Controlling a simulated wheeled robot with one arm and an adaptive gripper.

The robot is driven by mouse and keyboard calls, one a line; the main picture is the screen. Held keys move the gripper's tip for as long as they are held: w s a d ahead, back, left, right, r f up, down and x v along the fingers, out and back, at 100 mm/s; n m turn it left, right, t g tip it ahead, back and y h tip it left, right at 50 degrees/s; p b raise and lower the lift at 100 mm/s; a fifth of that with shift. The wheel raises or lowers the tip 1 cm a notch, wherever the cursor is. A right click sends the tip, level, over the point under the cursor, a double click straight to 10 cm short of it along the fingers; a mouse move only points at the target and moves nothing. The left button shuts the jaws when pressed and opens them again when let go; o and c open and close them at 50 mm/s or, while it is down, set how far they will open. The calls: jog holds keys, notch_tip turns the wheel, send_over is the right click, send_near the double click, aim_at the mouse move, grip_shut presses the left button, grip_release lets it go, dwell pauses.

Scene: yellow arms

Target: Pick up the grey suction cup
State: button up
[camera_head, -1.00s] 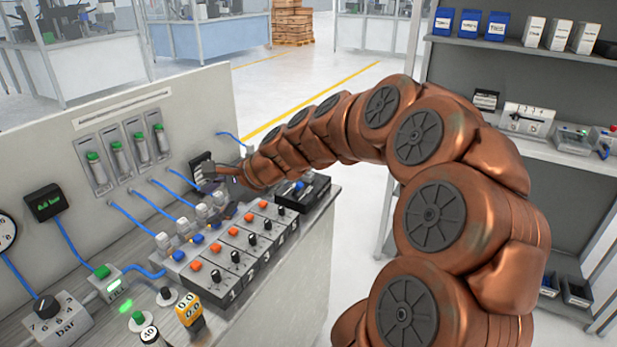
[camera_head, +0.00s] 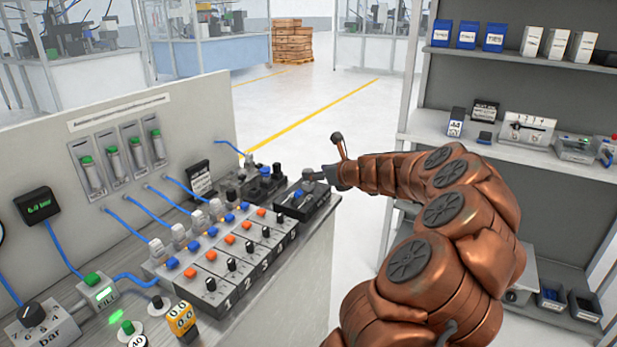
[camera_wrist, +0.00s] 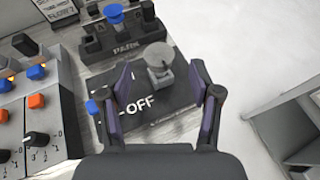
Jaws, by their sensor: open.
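The grey suction cup (camera_wrist: 156,56) shows in the wrist view as a round grey disc on a short stem, above a black plate (camera_wrist: 113,88) lettered "-OFF". My gripper (camera_wrist: 161,76) is open, with one dark finger on each side of the cup's stem and a gap visible on both sides. In the head view my gripper (camera_head: 322,174) is at the far right end of the bench, by the black plate (camera_head: 318,203). The cup is small there and hard to tell from the fingers.
A black rack (camera_wrist: 126,42) marked "PARK" holds a blue cup (camera_wrist: 114,13) and others just beyond. The valve block (camera_wrist: 40,125) with orange and blue buttons stands left. The bench's right edge is close, with open floor past it. Shelves (camera_head: 505,140) stand at right.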

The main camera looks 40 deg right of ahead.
jog(key=shift+x, duration=2.55)
jog(key=shift+s, duration=0.1)
jog(key=c, duration=0.9)
jog(key=shift+r, duration=0.1)
